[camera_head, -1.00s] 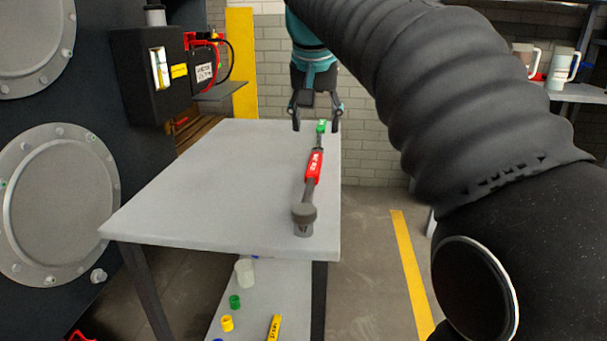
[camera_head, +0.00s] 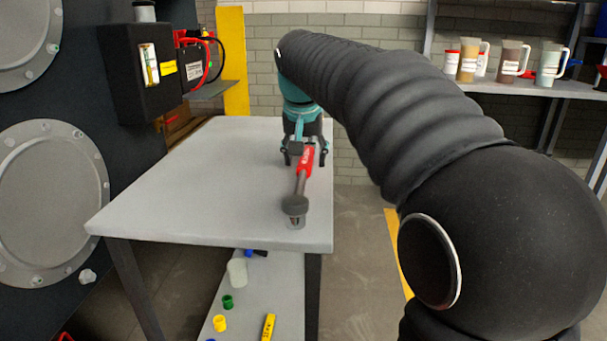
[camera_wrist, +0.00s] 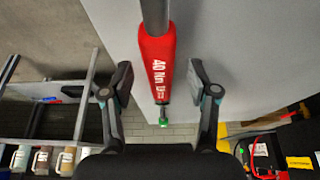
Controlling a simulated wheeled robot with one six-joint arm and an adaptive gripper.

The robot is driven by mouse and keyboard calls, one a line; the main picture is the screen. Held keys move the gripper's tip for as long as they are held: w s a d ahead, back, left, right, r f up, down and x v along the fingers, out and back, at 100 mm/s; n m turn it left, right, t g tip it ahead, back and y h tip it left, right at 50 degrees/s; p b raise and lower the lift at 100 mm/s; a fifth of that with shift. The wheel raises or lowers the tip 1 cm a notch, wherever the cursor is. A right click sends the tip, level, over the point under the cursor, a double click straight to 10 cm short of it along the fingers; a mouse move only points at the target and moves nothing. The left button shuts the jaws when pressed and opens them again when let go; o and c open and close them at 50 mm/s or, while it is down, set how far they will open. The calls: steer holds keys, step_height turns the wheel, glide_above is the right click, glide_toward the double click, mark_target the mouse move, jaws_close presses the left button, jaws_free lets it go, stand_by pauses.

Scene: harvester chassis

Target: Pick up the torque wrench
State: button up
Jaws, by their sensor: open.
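The torque wrench (camera_head: 302,182) lies lengthwise on the grey table near its right edge. Its dark round head faces my body, and its red grip points away. In the wrist view the red grip (camera_wrist: 157,58) with white lettering runs between my fingers, with a green end beyond. My gripper (camera_head: 304,160) is open around the red grip, at its far part. In the wrist view my gripper (camera_wrist: 159,83) has one finger on each side of the wrench, with a visible gap on both sides. The green end is hidden in the head view.
The grey table (camera_head: 190,190) is otherwise bare. Its lower shelf (camera_head: 285,290) holds a white cup, small coloured caps and a yellow item. A black box (camera_head: 140,70) with red cables stands at left. Jugs (camera_head: 510,60) stand on a shelf at right.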

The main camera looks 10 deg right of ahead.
steer(key=shift+w+d+f, duration=0.15)
steer(key=shift+w+f, duration=0.05)
steer(key=shift+f, duration=0.5)
jaws_close()
steer(key=shift+r, duration=0.1)
steer(key=shift+r, duration=0.55)
step_height(320, 180, up, 3)
steer(key=shift+w+f+p, duration=0.1)
steer(key=shift+p, duration=0.4)
steer(key=s+d+r, duration=0.6)
steer(key=d+r, duration=0.1)
steer(key=d, duration=0.3)
steer(key=shift+p, duration=0.45)
